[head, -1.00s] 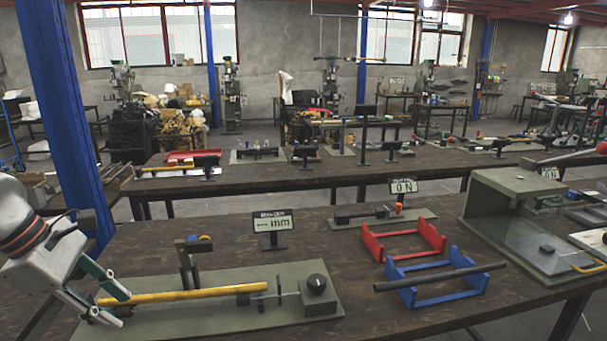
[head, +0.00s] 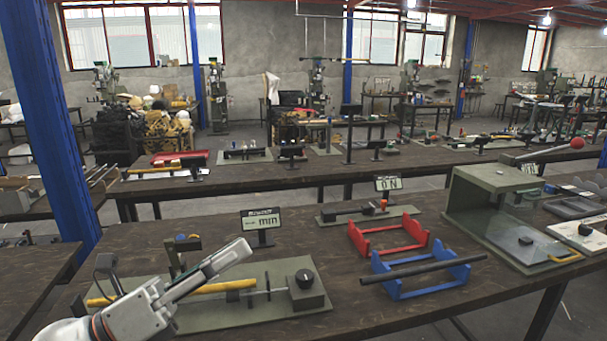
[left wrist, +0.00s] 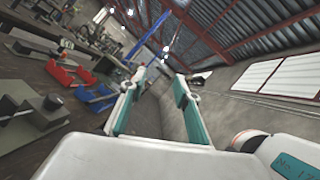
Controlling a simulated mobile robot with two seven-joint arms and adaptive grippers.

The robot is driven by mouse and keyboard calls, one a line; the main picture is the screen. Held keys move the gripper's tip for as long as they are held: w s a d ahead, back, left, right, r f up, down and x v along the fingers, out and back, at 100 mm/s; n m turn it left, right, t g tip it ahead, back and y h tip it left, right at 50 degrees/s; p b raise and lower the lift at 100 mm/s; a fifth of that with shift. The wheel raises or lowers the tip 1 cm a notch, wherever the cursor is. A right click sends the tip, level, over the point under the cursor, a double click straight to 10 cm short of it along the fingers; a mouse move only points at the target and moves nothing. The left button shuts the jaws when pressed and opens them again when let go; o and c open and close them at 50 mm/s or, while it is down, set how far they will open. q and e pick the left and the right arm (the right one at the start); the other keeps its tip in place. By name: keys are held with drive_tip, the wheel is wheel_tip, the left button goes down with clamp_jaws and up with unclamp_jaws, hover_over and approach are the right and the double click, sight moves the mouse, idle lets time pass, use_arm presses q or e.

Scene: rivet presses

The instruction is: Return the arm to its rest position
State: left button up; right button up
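My left gripper (head: 238,252) comes in from the lower left of the head view and points to the upper right, in front of the green gauge fixture. In the left wrist view its two teal-padded fingers (left wrist: 158,88) stand well apart with nothing between them. A yellow-handled rod (head: 208,287) lies along the green fixture plate (head: 240,315); my gripper hides part of it. The fixture's block with a black knob (head: 305,285) stands at the plate's right end. My right gripper is not in view.
A small "mm" display (head: 262,222) stands behind the fixture. A red cradle (head: 388,236) and a blue cradle (head: 428,275) with a dark bar (head: 424,269) are to the right. A green press with a clear guard (head: 500,205) stands far right. The front right tabletop is clear.

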use_arm(q)
drive_tip(key=w+a+f+n+t+y, duration=0.3)
drive_tip(key=a+f+n+t+y, duration=0.25)
drive_tip(key=a+n+y, duration=0.5)
drive_tip(key=w+a+f+n+t+y, duration=0.2)
drive_tip(key=a+f+n+t+y, duration=0.45)
drive_tip(key=n, duration=0.75)
drive_tip(key=s+a+f+n+g+y, duration=0.3)
drive_tip(key=s+f+g, duration=0.15)
drive_tip(key=f, duration=0.35)
drive_tip(key=s+a+f+n+g+y, duration=0.35)
drive_tip(key=f+g, duration=0.25)
drive_tip(key=f, duration=0.2)
drive_tip(key=s+a+f+n+g, duration=0.25)
drive_tip(key=s+f+g, duration=0.35)
drive_tip(key=s+f, duration=0.6)
drive_tip(key=d+f+n+t+h, duration=0.3)
drive_tip(key=d+f+h, duration=0.4)
drive_tip(key=d+f, duration=0.5)
drive_tip(key=shift+w+d+f+n+t, duration=0.35)
drive_tip(key=shift+w+d+t, duration=0.15)
drive_tip(key=shift+d, duration=1.85)
